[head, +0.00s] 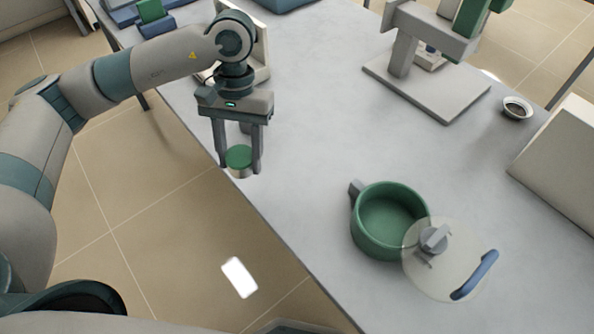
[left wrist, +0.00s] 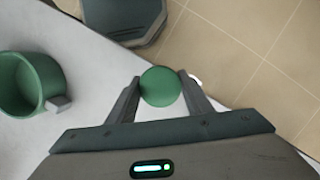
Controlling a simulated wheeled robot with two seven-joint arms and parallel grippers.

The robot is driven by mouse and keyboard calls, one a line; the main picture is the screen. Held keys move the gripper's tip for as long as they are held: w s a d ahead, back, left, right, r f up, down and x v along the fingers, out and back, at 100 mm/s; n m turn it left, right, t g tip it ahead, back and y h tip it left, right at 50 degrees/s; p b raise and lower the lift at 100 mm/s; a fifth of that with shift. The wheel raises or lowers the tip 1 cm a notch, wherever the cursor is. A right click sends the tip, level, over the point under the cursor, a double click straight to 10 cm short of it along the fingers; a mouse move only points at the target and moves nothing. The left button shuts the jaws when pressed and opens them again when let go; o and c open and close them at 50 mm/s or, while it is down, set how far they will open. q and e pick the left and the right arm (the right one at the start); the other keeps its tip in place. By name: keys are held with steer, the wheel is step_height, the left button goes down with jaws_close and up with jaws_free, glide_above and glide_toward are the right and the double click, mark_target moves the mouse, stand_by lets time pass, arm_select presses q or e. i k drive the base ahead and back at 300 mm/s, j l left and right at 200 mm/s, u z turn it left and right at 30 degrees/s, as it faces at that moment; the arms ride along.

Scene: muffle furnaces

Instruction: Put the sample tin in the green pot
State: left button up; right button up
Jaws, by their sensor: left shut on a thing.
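The sample tin (head: 240,159) is a small round tin with a green lid. My left gripper (head: 240,163) is shut on it and holds it near the left edge of the table. In the left wrist view the green top of the tin (left wrist: 161,86) sits between the two fingertips. The green pot (head: 365,235) stands on the table to the right of the gripper, apart from it. Its inside looks empty where it shows. It also shows at the left of the left wrist view (left wrist: 52,73). My right gripper is not in view.
A clear round lid (head: 425,278) with a grey knob and a blue handle overlaps the pot's right side in the picture. A stand with a flat base (head: 430,95) is at the back, and a small metal dish (head: 516,108) is at right. The table (head: 310,150) between tin and pot is clear.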

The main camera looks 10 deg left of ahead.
mark_target(385, 225)
steer(key=j+z, duration=1.3)
steer(key=z, duration=0.15)
steer(key=k+j+z, duration=0.15)
steer(key=j+z, duration=0.3)
steer(key=k+j+z, duration=0.2)
steer(key=z, duration=0.3)
